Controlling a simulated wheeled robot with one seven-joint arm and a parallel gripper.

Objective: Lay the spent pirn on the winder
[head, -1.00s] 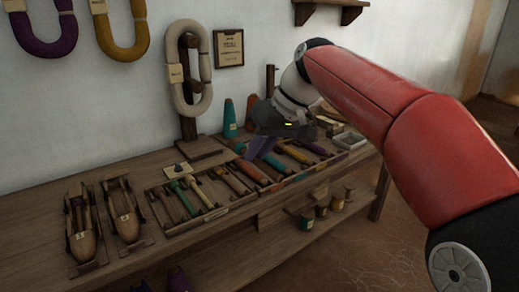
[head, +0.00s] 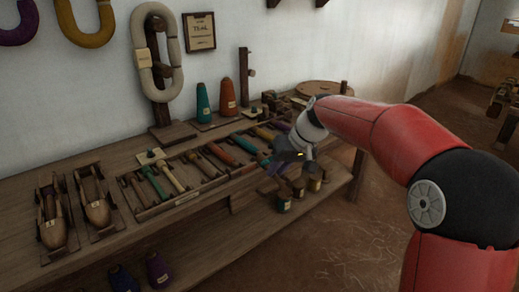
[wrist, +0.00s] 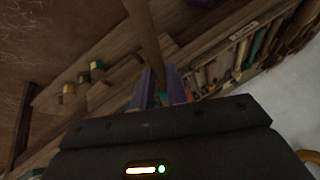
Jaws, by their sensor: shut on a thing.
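My gripper (head: 279,170) is at the front edge of the bench, pointing down, beside the right part of the pirn tray. I cannot surely pick out the winder. A round wooden disc (head: 318,88) lies at the bench's far right end, and I cannot tell whether it belongs to it.
The pirn tray (head: 150,211) holds several coloured pirns. Two shuttles stand at left, the nearer-right one (head: 97,208). A teal cone (head: 203,103) and an orange cone (head: 228,97) stand behind the tray. Small pots (head: 284,201) sit on the lower shelf. Open floor lies at right.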

